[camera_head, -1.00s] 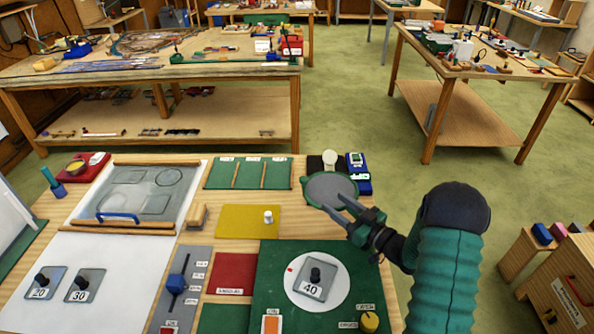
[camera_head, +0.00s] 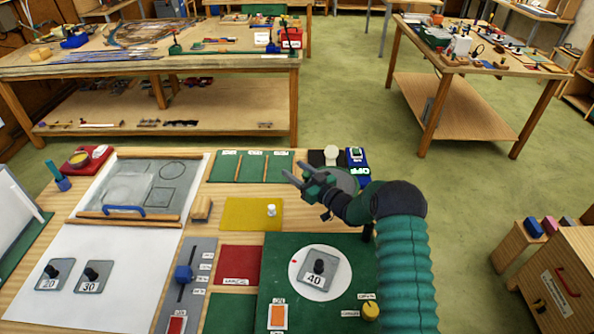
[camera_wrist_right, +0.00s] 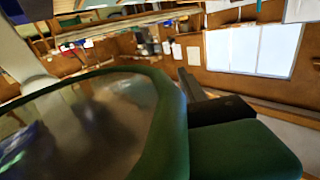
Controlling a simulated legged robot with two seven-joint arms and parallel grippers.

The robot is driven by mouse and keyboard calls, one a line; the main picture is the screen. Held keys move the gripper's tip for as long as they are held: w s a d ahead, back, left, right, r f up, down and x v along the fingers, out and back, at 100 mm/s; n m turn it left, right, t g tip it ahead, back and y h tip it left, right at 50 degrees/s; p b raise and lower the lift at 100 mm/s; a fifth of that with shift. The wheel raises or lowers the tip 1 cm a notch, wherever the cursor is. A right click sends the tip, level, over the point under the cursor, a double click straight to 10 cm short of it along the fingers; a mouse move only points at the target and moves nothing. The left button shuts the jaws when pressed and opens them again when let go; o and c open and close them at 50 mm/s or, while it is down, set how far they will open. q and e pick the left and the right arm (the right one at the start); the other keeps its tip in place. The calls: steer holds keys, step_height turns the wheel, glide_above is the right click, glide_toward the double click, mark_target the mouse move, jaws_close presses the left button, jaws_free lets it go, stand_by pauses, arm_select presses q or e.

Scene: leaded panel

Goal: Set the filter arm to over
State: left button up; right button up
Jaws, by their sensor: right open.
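The filter arm's green-rimmed round disc (camera_head: 345,181) is at the back right of the bench, partly hidden behind my right gripper. Its pivot is hidden, so I cannot tell its exact setting. My right gripper (camera_head: 294,170) is open, with its fingers pointing left, at the disc's left side. I cannot tell whether it touches the disc. In the right wrist view the green rim (camera_wrist_right: 172,125) and clear pane fill the left side, very close, beside a dark and green finger (camera_wrist_right: 235,145). My left gripper is not in view.
Behind the disc stand a round white piece (camera_head: 331,153) and a blue box (camera_head: 356,158). A yellow plate (camera_head: 245,214) with a white knob lies to the front left. A plate marked 40 (camera_head: 322,270) sits on a white circle in front.

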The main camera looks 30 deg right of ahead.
steer(key=shift+s+r, duration=0.1)
steer(key=shift+s, duration=0.1)
steer(key=shift+c, duration=1)
steer(key=shift+d, duration=0.15)
steer(key=shift+c, duration=1.3)
steer(key=shift+d, duration=0.3)
jaws_close()
steer(key=shift+a, duration=0.15)
steer(key=shift+s, duration=0.1)
